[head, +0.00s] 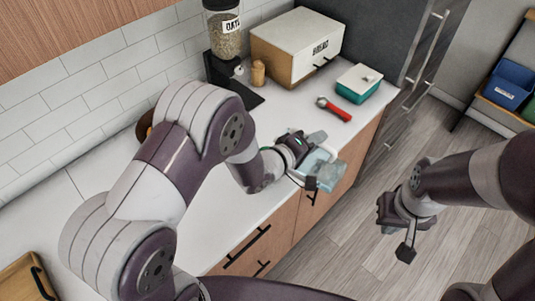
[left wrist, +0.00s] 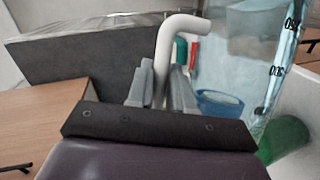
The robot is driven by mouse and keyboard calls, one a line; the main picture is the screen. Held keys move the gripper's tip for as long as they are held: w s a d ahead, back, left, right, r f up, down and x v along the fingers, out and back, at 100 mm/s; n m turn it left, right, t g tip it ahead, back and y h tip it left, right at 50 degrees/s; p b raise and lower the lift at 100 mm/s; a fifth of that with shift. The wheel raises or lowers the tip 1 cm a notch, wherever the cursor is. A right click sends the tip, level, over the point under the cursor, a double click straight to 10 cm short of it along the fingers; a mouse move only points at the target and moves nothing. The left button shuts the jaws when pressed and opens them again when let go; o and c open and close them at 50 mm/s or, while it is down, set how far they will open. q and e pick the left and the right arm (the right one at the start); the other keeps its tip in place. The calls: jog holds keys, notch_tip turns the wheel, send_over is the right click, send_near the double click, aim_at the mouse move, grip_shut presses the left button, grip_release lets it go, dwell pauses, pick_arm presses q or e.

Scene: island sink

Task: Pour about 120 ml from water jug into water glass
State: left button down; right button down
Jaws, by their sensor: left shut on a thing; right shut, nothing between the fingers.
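The water jug (head: 322,170) is clear and pale blue, near the front edge of the counter. My left gripper (head: 303,148) is shut on it. The left wrist view shows its bent pale handle (left wrist: 165,65) between the fingers and its clear, marked wall (left wrist: 240,60) at the right. Its exact tilt and water level are hard to tell. My right gripper (head: 398,222) is shut and empty, over the floor to the right of the counter. I cannot make out the water glass in either view; the jug and left arm cover part of the counter.
A red-handled tool (head: 335,109) lies beyond the jug. A teal container with a white lid (head: 358,83), a bread box (head: 290,55) and an oats dispenser (head: 225,45) stand farther back. A wooden board (head: 22,280) is at the lower left. Cabinet handles project below the counter edge.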

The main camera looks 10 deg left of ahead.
pick_arm(q)
jog(key=shift+w+a+r+n+p, duration=0.3)
jog(key=shift+a+r, duration=0.25)
jog(key=shift+a, duration=0.15)
jog(key=shift+d, duration=0.1)
jog(key=shift+s+d+h, duration=0.1)
jog(key=shift+d+h, duration=0.05)
jog(key=shift+h, duration=0.15)
jog(key=shift+a+r+n, duration=0.3)
jog(key=shift+a+n, duration=0.05)
jog(key=shift+n, duration=0.05)
dwell(1.2)
jog(key=shift+f, duration=0.1)
